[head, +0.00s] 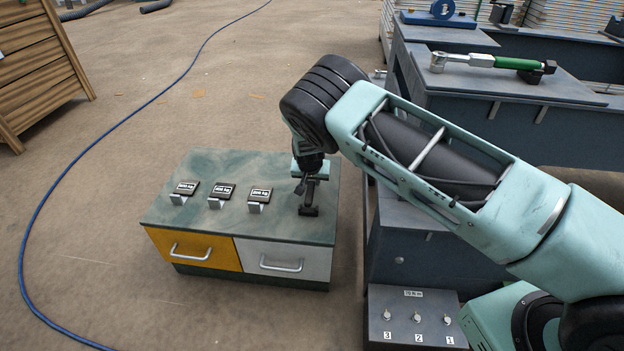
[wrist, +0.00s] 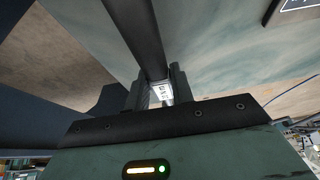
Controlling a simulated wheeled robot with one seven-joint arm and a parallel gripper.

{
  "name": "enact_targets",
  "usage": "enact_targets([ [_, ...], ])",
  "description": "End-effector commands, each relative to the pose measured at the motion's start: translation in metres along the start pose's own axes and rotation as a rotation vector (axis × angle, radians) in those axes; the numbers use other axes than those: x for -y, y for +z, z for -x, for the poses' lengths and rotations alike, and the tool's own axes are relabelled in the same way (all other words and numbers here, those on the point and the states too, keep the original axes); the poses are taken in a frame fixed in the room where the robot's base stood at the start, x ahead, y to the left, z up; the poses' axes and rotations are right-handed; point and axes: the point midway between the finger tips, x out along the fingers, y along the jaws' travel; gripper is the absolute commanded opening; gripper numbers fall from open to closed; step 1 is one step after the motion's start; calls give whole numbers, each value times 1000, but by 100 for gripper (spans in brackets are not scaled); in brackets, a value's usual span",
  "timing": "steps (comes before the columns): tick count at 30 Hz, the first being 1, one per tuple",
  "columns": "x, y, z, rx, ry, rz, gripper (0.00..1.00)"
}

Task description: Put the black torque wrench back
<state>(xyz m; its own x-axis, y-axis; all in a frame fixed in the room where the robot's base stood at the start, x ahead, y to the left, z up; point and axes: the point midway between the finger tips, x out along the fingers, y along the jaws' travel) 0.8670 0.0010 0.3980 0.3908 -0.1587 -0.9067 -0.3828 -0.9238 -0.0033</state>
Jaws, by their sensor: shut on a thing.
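My gripper (head: 311,177) is over the right end of the green-topped cabinet (head: 235,225). It is shut on the black torque wrench (head: 308,210), which shows as a dark shape just below the fingers, low over the cabinet top. In the wrist view the wrench's long black shaft (wrist: 137,35) runs from the top of the picture down to the fingers of my gripper (wrist: 153,95). A small white label (wrist: 162,92) shows between the fingers. My gripper hides much of the wrench and any holder under it. I cannot tell whether the wrench touches the cabinet.
Three small stands with black weight labels (head: 222,192) line the cabinet top to the left. A green-handled torque wrench (head: 490,62) lies on the grey workbench (head: 520,88). A numbered switch box (head: 415,320) stands at the lower right. A blue hose (head: 45,195) crosses the floor.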

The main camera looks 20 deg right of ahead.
Motion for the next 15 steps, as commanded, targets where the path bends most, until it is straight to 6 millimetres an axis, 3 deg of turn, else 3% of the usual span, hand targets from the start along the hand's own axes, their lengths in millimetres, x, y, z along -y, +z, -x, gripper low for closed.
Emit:
enact_targets([
  [15, 0, 1, -2, -1, 0, 1, 0],
])
